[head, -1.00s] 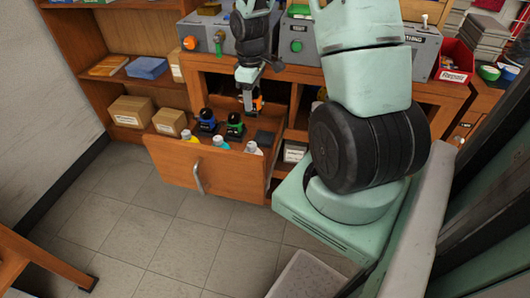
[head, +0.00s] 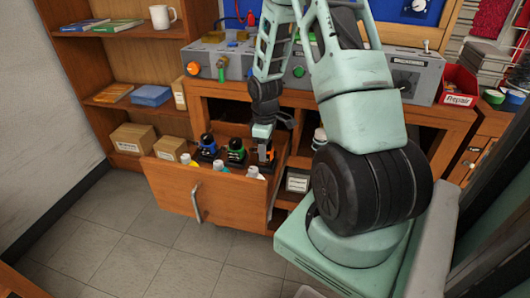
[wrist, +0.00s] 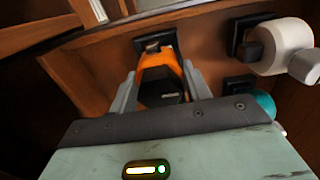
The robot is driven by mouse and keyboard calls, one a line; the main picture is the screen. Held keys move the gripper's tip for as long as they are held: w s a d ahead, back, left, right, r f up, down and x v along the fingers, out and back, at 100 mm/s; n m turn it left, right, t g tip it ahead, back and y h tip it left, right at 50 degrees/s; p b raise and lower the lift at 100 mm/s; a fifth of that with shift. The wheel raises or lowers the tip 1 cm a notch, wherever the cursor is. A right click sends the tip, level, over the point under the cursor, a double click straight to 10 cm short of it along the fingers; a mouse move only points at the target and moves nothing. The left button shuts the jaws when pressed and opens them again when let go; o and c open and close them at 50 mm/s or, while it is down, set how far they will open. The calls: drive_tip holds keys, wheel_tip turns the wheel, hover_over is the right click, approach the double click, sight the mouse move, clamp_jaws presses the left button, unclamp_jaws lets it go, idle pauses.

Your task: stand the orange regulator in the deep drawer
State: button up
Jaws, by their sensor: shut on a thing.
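The orange regulator (head: 268,154) is at the right end of the open deep drawer (head: 205,193), beside the green regulator (head: 235,151) and blue regulator (head: 207,146). My gripper (head: 264,144) reaches down from above and is shut on it. In the wrist view, the orange regulator (wrist: 160,68) sits between the two grey fingers of my gripper (wrist: 160,88), over a dark square pad (wrist: 155,41). It looks roughly upright. Its underside is hidden, so I cannot tell whether it touches the pad.
White-capped bottles (head: 219,167) stand along the drawer front. A bottle (wrist: 292,42) and a teal one (wrist: 263,103) are close on the right in the wrist view. The workbench with grey test boxes (head: 310,80) overhangs behind. Cardboard boxes (head: 133,137) stand left.

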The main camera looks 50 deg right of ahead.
drive_tip(key=shift+f, duration=0.6)
drive_tip(key=shift+f, duration=0.1)
drive_tip(key=o, duration=1.4)
